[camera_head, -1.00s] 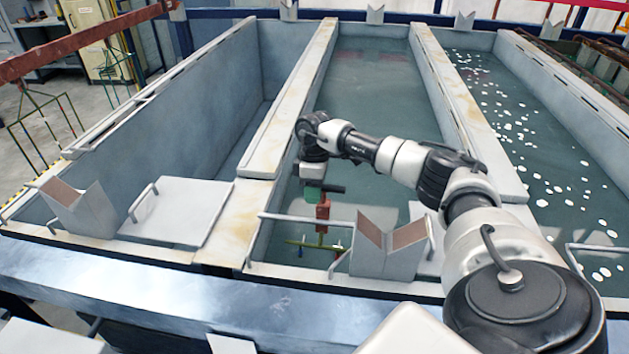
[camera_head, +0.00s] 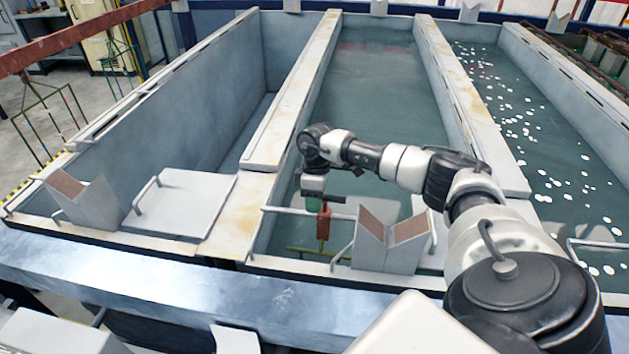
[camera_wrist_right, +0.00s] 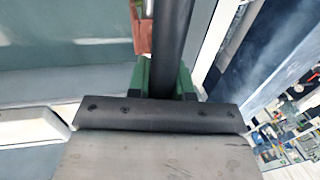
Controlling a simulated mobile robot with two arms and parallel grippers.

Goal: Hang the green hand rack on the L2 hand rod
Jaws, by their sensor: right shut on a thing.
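My right gripper (camera_head: 314,203) hangs over the front of the middle tank, its green fingers shut on the dark handle bar of the green hand rack. In the right wrist view the dark bar (camera_wrist_right: 172,50) runs between the green fingers (camera_wrist_right: 163,80). Below the grip show the rack's red block (camera_head: 323,226) and its green lower bar (camera_head: 312,252). A pale horizontal hand rod (camera_head: 283,210) crosses the tank's front at the height of the red block. I cannot tell whether rack and rod touch. No label L2 is readable. My left gripper is not in view.
A V-shaped rest (camera_head: 388,247) stands just right of the rack on the tank's front edge. Another (camera_head: 85,198) stands at the left tank. Greenish liquid fills the middle tank (camera_head: 375,90). The left tank (camera_head: 215,110) looks empty. Green frames (camera_head: 50,120) hang at the far left.

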